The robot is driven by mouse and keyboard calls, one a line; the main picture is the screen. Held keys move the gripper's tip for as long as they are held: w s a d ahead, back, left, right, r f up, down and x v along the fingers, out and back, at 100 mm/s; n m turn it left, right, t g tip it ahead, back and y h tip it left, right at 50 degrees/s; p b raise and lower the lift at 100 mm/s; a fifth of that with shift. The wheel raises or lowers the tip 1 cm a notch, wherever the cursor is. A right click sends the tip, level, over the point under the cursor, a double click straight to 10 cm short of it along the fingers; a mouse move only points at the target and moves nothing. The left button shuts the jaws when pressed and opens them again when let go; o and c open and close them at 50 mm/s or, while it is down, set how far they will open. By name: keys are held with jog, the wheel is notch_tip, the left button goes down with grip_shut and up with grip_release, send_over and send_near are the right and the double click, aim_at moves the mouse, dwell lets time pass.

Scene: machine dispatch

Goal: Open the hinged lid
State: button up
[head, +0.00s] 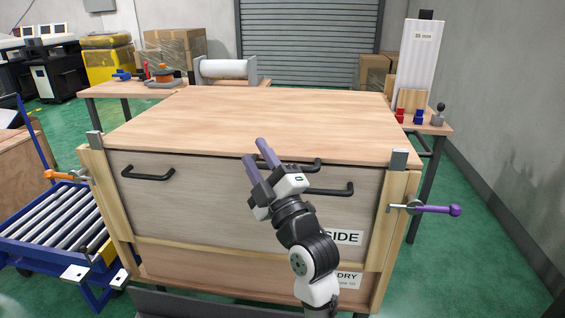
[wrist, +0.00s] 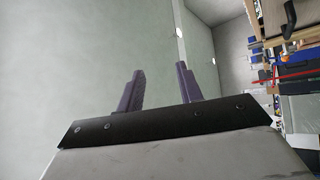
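The hinged lid (head: 240,122) is the flat wooden top of a large crate (head: 230,215). It lies level and looks shut. Black handles sit on the crate's front, one at the left (head: 148,173), one at the right (head: 330,189) and one at the centre (head: 303,165), partly behind my gripper. My gripper (head: 258,152) is in front of the lid's front edge, near its middle, with purple fingers pointing up. In the wrist view my gripper (wrist: 161,85) has its fingers apart with nothing between them. Whether it touches the lid cannot be told.
A clamp with a purple handle (head: 435,209) is at the crate's right post; an orange-handled clamp (head: 65,176) is at the left. A roller conveyor (head: 50,225) stands left. A side table (head: 435,127) stands behind right. Green floor is free at right.

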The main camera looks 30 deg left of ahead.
jog(key=w+d+f+n+g+h+p, duration=0.1)
jog(key=w+d+f+n+g, duration=0.1)
jog(key=w+d+f+n, duration=0.25)
jog(key=w+d+f+n+g+h+p, duration=0.1)
jog(key=d+f+n+g+h, duration=0.15)
jog(key=d+f, duration=0.4)
jog(key=shift+n+t+y, duration=0.25)
jog(key=shift+n+y, duration=0.05)
jog(key=shift+y, duration=0.25)
jog(key=p+x, duration=0.1)
jog(key=x, duration=0.3)
jog(key=p+x, duration=0.2)
jog(key=x, duration=0.2)
jog(key=r+p+x, duration=0.1)
jog(key=p+x, duration=0.1)
jog(key=x, duration=0.2)
jog(key=shift+w+r, duration=0.1)
jog(key=shift+w, duration=0.3)
jog(key=shift+w+a+p, duration=0.2)
jog(key=shift+a+p, duration=0.15)
jog(key=shift+a, duration=0.05)
grip_shut()
